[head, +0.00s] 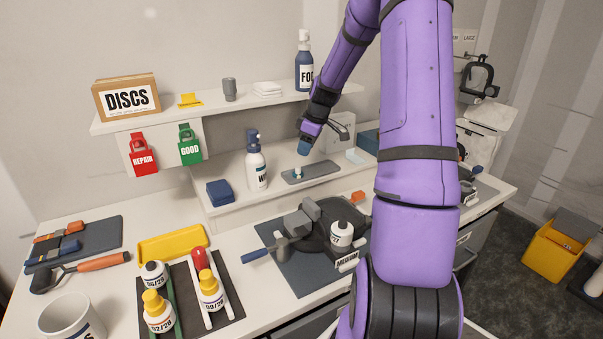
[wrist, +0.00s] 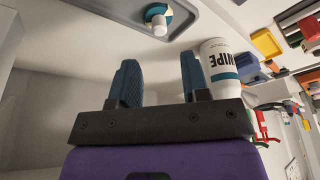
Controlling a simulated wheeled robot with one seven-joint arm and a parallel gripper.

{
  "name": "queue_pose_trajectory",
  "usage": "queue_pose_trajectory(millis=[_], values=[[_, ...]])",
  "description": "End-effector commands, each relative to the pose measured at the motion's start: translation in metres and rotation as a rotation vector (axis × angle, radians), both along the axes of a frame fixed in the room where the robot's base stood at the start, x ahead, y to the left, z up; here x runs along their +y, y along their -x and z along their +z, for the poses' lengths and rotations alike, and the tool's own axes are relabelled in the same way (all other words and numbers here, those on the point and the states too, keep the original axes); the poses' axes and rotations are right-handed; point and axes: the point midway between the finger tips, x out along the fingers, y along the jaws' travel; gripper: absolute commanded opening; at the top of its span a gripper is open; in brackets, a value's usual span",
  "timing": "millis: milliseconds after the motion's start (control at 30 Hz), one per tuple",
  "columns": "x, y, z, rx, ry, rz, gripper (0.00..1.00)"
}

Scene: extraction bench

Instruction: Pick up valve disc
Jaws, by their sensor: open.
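The valve disc (head: 298,172) appears as a small white and teal piece on a grey tray (head: 325,172) on the raised shelf. It is small in the head view, and its details are hard to make out. In the wrist view, the disc (wrist: 157,17) shows a white stem and a teal round part, near the top edge on the tray (wrist: 206,28). My gripper (head: 304,147) is just above the disc in the head view. In the wrist view, the gripper's (wrist: 158,68) two blue fingers are apart with nothing between them, and the disc lies beyond their tips.
A white wipe bottle (head: 256,168) stands left of the tray; it shows close beside one finger in the wrist view (wrist: 215,62). A blue block (head: 220,192) sits further left. An upper shelf (head: 222,106) holds a box (head: 126,97) and a blue bottle (head: 304,62).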

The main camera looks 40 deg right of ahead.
Motion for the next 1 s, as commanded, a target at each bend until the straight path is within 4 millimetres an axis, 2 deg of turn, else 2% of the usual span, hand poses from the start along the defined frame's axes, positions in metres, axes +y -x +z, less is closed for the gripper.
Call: queue_pose_trajectory(millis=[133,467,800,1000], values=[[0.004,-0.006,-0.022,0.003,-0.003,0.001,0.42],[0.007,-0.011,-0.041,0.002,-0.001,0.0,0.42],[0.013,-0.023,-0.082,0.002,0.0,0.0,0.42],[0.013,-0.024,-0.085,0.001,0.002,-0.001,0.42]])
